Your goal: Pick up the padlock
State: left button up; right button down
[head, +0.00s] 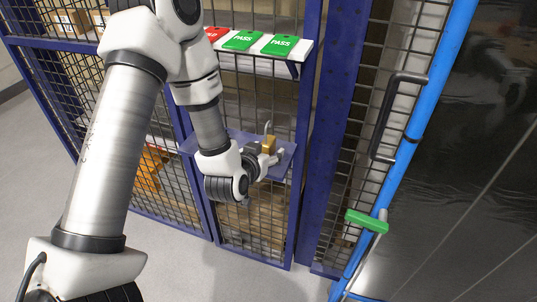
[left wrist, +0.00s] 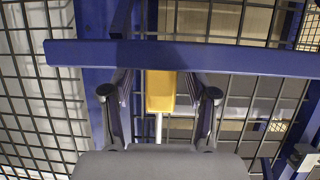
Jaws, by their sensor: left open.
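The padlock (head: 268,146) has a brass-yellow body and stands on a small blue shelf (head: 286,165) fixed to the mesh fence. A thin pale shackle seems to rise above it. In the left wrist view the yellow body (left wrist: 161,92) shows between my fingers, partly cut off by a blue bar, with a pale rod below it. My left gripper (head: 270,151) is open, its fingers on either side of the padlock. In the left wrist view a gap shows between each finger and the body. My right gripper is not in view.
Above is a white ledge (head: 300,58) with red and green tags, two of them reading PASS. To the right are a blue post (head: 333,130), a dark door handle (head: 385,125) and a green-gripped lever (head: 367,221). Boxes stand behind the mesh.

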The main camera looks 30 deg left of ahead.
pick_arm(q)
jog(key=shift+w+a, duration=0.15)
jog(key=shift+w, duration=0.1)
jog(key=shift+s, duration=0.15)
jog(key=shift+c, duration=0.3)
grip_shut()
